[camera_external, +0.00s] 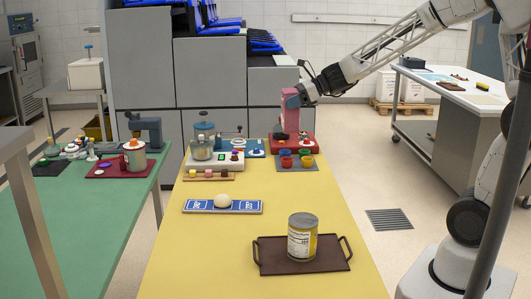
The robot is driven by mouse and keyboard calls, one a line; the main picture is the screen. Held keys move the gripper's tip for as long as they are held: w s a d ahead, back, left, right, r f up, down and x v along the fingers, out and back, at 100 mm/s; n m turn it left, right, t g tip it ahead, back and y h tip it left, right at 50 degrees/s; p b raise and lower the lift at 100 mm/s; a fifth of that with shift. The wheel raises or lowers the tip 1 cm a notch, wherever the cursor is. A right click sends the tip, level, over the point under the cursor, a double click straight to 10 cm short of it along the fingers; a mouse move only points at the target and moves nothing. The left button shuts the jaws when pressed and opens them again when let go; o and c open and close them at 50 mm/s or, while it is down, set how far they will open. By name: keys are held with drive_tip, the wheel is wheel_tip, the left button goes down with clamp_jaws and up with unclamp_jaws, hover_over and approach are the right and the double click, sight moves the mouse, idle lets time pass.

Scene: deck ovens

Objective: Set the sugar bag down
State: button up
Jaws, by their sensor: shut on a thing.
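A pink upright block, which looks like the sugar bag (288,122), is near the far right end of the yellow table (178,270). My gripper (293,100) is shut on its upper part, reaching in from the right. The bag is over or on a red tray-like base (311,143). A small dark thing beside its bottom partly hides that area, so I cannot tell whether the bag touches the base.
In front of the red base is a grey mat with several coloured cups (285,162). A white device with a glass jar (203,149) stands to the left. Nearer are a blue tray with a dough ball (222,201) and a can (302,238) on a brown tray (336,260).

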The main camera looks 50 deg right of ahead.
drive_tip(key=s+a+f+n+g+y, duration=0.1)
drive_tip(key=s+a+f+n+g, duration=0.1)
drive_tip(key=s+f, duration=0.7)
drive_tip(key=s+a+f+n+g+y, duration=0.2)
drive_tip(key=s+f, duration=0.8)
drive_tip(key=s, duration=0.8)
drive_tip(key=shift+f, duration=0.1)
drive_tip(key=w+a, duration=0.2)
drive_tip(key=w, duration=0.5)
drive_tip(key=w+a+f, duration=0.1)
drive_tip(key=w+a, duration=0.2)
drive_tip(key=w, duration=0.5)
drive_tip(key=shift+f, duration=0.2)
drive_tip(key=shift+f, duration=1.8)
drive_tip(key=shift+f, duration=0.1)
drive_tip(key=o, duration=1.3)
drive_tip(key=shift+o, duration=0.2)
